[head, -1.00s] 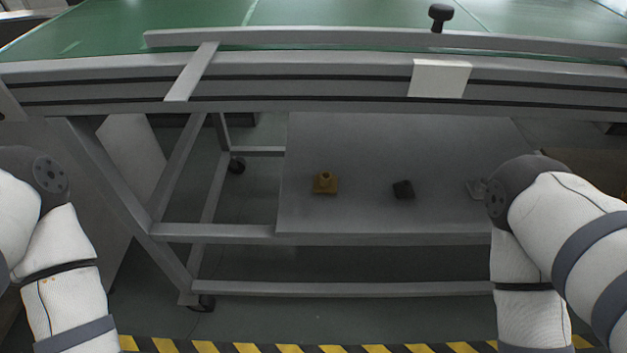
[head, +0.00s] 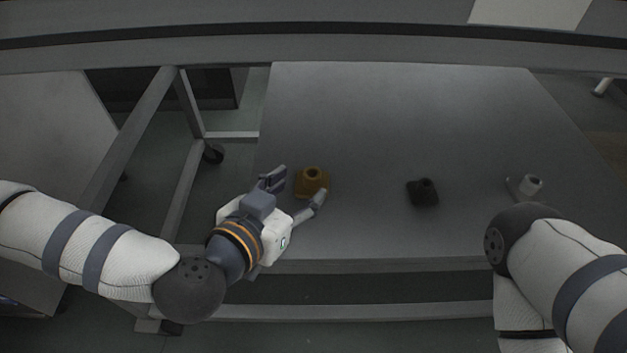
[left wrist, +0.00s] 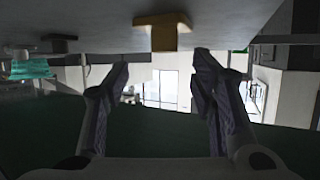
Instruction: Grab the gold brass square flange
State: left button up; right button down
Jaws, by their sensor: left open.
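In the left wrist view, which looks upside down, the flange (left wrist: 163,36) shows at the top, beyond and between the open fingertips (left wrist: 160,62).
The table's frame beam (head: 300,40) crosses above the shelf, and a slanted leg (head: 125,145) stands at the left. Bare shelf lies between the gold and black parts.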

aim_at(312, 173)
pick_arm(q)
jog(key=x, duration=0.1)
jog(key=b+x, duration=0.1)
jog(key=x, duration=0.2)
jog(key=shift+w+a+f+b, duration=0.2)
jog(key=shift+w+f+b, duration=0.1)
jog(key=shift+w, duration=0.05)
jog(key=shift+w+d, duration=0.2)
jog(key=shift+w, duration=0.1)
jog(key=shift+r, duration=0.1)
grip_shut()
pick_arm(e)
jog(key=shift+s+f, duration=0.2)
jog(key=shift+f, duration=0.55)
